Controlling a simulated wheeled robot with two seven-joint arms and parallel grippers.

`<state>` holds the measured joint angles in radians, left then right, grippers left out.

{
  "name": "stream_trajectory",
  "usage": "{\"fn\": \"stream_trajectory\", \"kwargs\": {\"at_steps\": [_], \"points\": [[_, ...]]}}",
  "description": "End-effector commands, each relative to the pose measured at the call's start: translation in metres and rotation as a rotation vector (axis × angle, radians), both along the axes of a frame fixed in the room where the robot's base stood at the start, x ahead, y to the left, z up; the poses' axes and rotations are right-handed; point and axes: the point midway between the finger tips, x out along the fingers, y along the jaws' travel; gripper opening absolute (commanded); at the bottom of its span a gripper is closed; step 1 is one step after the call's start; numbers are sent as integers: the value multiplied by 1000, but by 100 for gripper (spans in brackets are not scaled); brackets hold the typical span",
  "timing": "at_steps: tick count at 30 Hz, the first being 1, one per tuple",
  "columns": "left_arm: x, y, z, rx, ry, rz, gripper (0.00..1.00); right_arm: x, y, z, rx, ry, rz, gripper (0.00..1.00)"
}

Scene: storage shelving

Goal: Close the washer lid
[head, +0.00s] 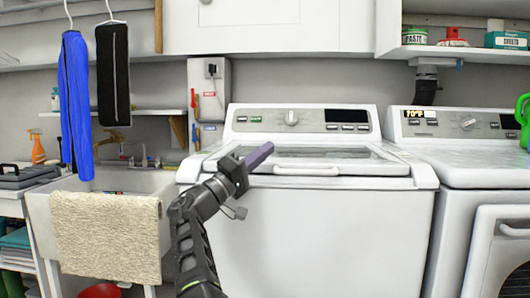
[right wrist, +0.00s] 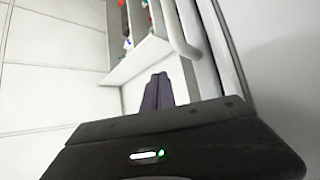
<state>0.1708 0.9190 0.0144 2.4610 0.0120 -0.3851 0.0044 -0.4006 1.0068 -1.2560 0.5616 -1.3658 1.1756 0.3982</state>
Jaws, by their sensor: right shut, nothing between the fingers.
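The white top-load washer (head: 310,235) stands in the middle of the head view. Its lid (head: 340,158), with a glass panel and a pale handle (head: 308,170) along the front edge, lies flat or nearly flat over the top. I cannot tell whether it is fully seated. My right gripper (head: 259,157) is shut and empty, its fingers in front of the lid's left part, left of the handle. I cannot tell whether it touches the lid. In the right wrist view the fingertips (right wrist: 158,90) are together, below a curved white bar (right wrist: 180,28). My left gripper is not in view.
A dryer (head: 465,165) stands close on the right. A sink (head: 90,187) with a beige towel (head: 106,237) is on the left. A control panel (head: 300,122) rises behind the lid.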

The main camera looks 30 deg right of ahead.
Motion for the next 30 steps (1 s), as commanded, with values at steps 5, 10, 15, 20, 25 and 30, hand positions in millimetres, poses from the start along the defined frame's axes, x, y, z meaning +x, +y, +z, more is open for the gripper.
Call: {"fn": "stream_trajectory", "kwargs": {"at_steps": [5, 10, 15, 20, 25, 30], "points": [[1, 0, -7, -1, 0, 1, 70, 0, 19, -12, -1, 1, 4, 0], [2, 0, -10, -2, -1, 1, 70, -2, 44, -25, 0, 1, 3, 0], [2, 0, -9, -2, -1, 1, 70, -3, 62, -34, 0, 1, 2, 0], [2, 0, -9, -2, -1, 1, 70, -4, 67, -37, -1, 0, 0, 0], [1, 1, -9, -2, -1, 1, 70, -4, 66, -36, 0, 0, 0, 0], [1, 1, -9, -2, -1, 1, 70, -4, 66, -36, 0, 0, 1, 0]]}}
